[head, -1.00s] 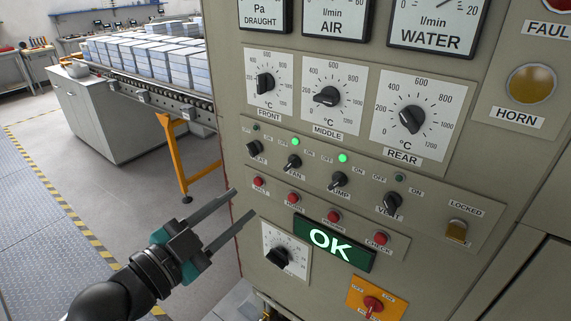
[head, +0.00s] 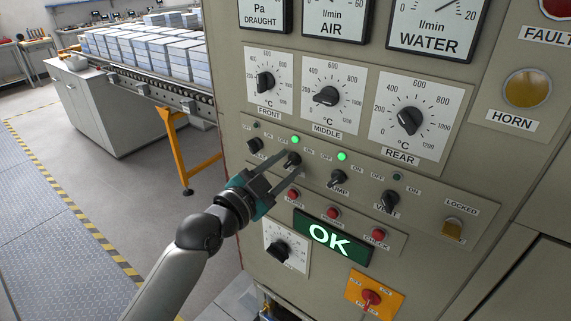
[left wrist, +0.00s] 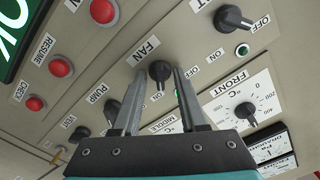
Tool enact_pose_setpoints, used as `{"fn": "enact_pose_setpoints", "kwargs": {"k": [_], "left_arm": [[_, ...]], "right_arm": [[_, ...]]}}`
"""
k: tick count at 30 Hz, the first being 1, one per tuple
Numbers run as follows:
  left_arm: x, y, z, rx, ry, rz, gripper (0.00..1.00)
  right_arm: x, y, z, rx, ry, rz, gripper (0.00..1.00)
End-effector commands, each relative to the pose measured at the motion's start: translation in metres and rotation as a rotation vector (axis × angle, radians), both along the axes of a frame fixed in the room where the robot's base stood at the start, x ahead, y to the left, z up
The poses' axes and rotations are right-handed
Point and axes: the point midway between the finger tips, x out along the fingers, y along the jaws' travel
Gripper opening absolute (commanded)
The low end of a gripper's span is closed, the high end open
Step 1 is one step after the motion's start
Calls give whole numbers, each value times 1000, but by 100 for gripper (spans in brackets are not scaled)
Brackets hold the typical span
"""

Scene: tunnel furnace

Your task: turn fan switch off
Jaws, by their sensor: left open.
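The fan switch (head: 292,158) is a black rotary knob in the switch row of the furnace panel, below a lit green lamp (head: 295,139). In the left wrist view the knob (left wrist: 160,71) sits beside its FAN label (left wrist: 146,50). My left gripper (head: 292,163) is open, with its fingertips at the knob. In the left wrist view one finger is on each side of the knob, with small gaps visible. The fingers partly hide the knob and its label in the head view. My right gripper is not in view.
The heat knob (head: 255,146) and pump knob (head: 338,178) flank the fan switch. Red push buttons, including one (head: 333,213), run just below, above the green OK display (head: 333,238). Temperature dials (head: 326,96) are above. A conveyor (head: 165,92) with stacked blocks stands at left.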

Motion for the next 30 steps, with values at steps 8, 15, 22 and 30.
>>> {"fn": "enact_pose_setpoints", "kwargs": {"k": [8,15,22,30], "left_arm": [[3,-2,0,0,0,0,42],[3,-2,0,-1,1,0,26],[3,-2,0,-1,1,0,0],[3,-2,0,-1,1,0,0]], "right_arm": [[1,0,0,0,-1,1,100],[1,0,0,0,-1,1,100],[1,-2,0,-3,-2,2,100],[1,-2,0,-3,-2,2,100]]}}
